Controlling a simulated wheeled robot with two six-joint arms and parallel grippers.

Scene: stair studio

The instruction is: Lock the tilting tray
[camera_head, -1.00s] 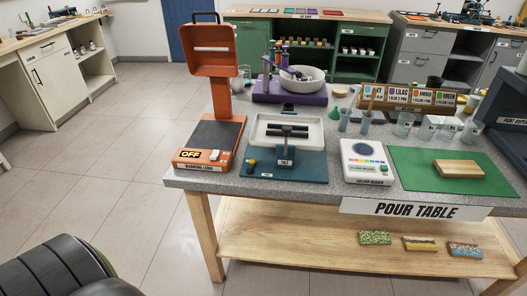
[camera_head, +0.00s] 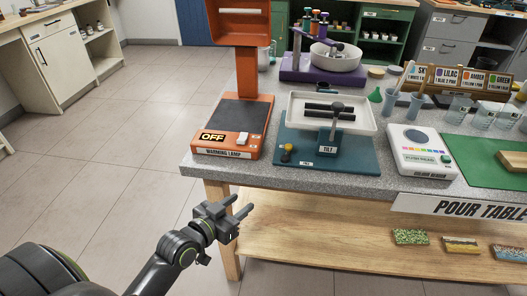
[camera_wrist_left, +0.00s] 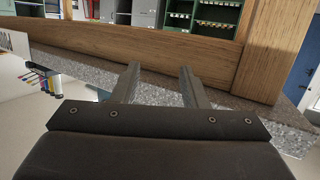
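The tilting tray (camera_head: 362,123) is a shallow white tray with black bars in it, on a teal base (camera_head: 355,160) labelled TILT. A black-knobbed lever (camera_head: 337,108) stands at its front. A small yellow and black knob (camera_head: 287,152) sits at the base's front left. The tray looks roughly level; whether it is locked I cannot tell. My left gripper (camera_head: 240,209) is in front of the table's left front corner, below the top and apart from the tray. Its fingers (camera_wrist_left: 160,85) are apart and empty in the left wrist view. My right gripper is not in view.
The orange warming lamp (camera_head: 228,138), showing OFF, stands left of the tray. The colour reader (camera_head: 422,152) and green mat (camera_head: 480,160) are to the right. A purple stand (camera_head: 322,70) with a white bowl is behind. Floor left of the table is clear.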

